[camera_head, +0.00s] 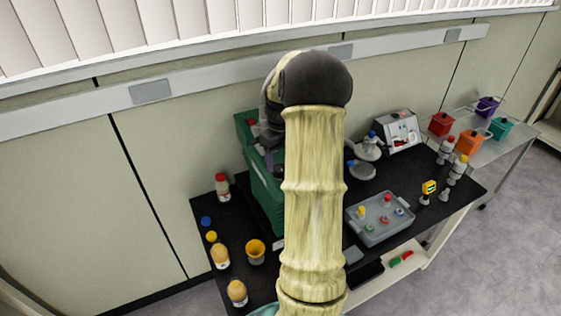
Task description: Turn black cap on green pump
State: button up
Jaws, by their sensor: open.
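The green pump (264,192) stands on the black worktop, left of centre, partly hidden behind my arm. Dark grey and reddish parts show at its top, too small to tell apart. I cannot make out the black cap; it may be hidden by my arm. My arm rises from the bottom centre and bends at a dark joint above the pump. The far part of the arm runs down behind it, and my fingertips are hidden. I cannot tell whether they touch the pump.
Bottles, including an amber one (220,257), and an orange-yellow beaker (255,252) stand left on the black worktop (200,295). A grey tray (380,232) with coloured caps, a white instrument (400,133) and flasks stand right. A side table holds coloured boxes (468,143).

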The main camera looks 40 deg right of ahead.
jog(key=shift+f, duration=1.45)
jog(key=c, duration=1)
